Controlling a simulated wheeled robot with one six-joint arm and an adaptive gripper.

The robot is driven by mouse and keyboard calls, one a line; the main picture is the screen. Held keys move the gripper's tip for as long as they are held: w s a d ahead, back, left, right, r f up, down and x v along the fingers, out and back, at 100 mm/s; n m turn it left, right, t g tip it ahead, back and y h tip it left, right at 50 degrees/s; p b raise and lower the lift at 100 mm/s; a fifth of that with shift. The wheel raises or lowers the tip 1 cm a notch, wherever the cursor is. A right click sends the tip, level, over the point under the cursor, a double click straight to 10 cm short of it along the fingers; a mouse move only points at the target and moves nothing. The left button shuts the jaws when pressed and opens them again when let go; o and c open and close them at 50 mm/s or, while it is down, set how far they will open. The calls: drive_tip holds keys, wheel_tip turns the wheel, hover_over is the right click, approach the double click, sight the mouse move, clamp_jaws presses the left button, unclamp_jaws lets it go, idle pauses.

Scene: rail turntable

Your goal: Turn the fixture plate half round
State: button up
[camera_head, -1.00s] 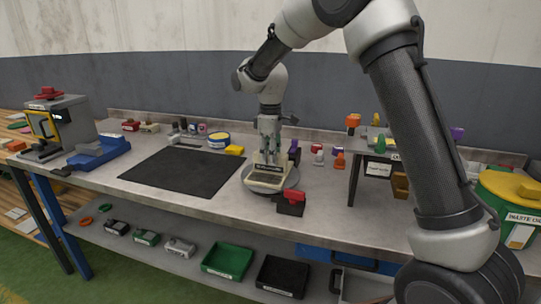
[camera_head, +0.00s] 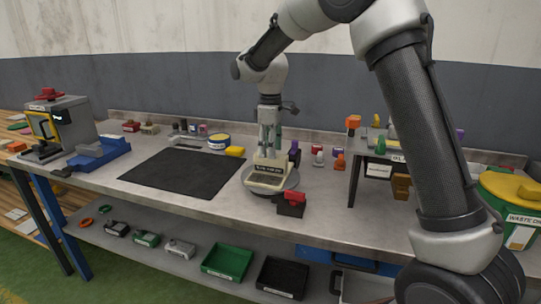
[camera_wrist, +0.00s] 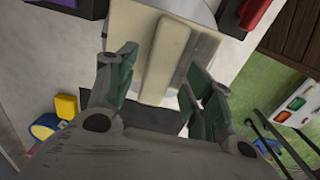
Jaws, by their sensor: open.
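The fixture plate (camera_head: 267,186) is a cream block with a dark labelled front. It sits on a round grey turntable disc (camera_head: 291,181) near the bench's front edge. My gripper (camera_head: 269,152) is pointing down just above the plate, open. In the wrist view, my gripper's green-grey fingers (camera_wrist: 162,85) stand apart on either side of a raised cream bar (camera_wrist: 167,55) on the plate. I cannot tell whether either finger touches the bar. The disc's pale rim (camera_wrist: 203,10) shows beyond the plate, and the fingers hide part of the plate.
A black block with a red top (camera_head: 291,203) stands close to the disc's front right. A black mat (camera_head: 183,171) lies to the left. A raised shelf (camera_head: 376,160) is to the right.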

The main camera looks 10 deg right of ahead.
wheel_tip(320, 180, up, 9)
idle(0.4)
drive_tip(key=s+d+r+m+t, duration=0.1)
drive_tip(key=s+d+r+m, duration=0.2)
drive_tip(key=s+d, duration=0.5)
drive_tip(key=s+d+r+m+t, duration=0.1)
drive_tip(key=s+d+r+m, duration=0.25)
drive_tip(key=s+d, duration=0.4)
drive_tip(key=s+d+f+m+t, duration=0.1)
drive_tip(key=s+d+f+m, duration=0.2)
drive_tip(key=s, duration=0.6)
drive_tip(key=s+d+f+m+t, duration=0.1)
drive_tip(key=s+d+f+m, duration=0.2)
drive_tip(key=s, duration=0.7)
drive_tip(key=shift+s+d+f, duration=0.15)
drive_tip(key=shift+d, duration=0.6)
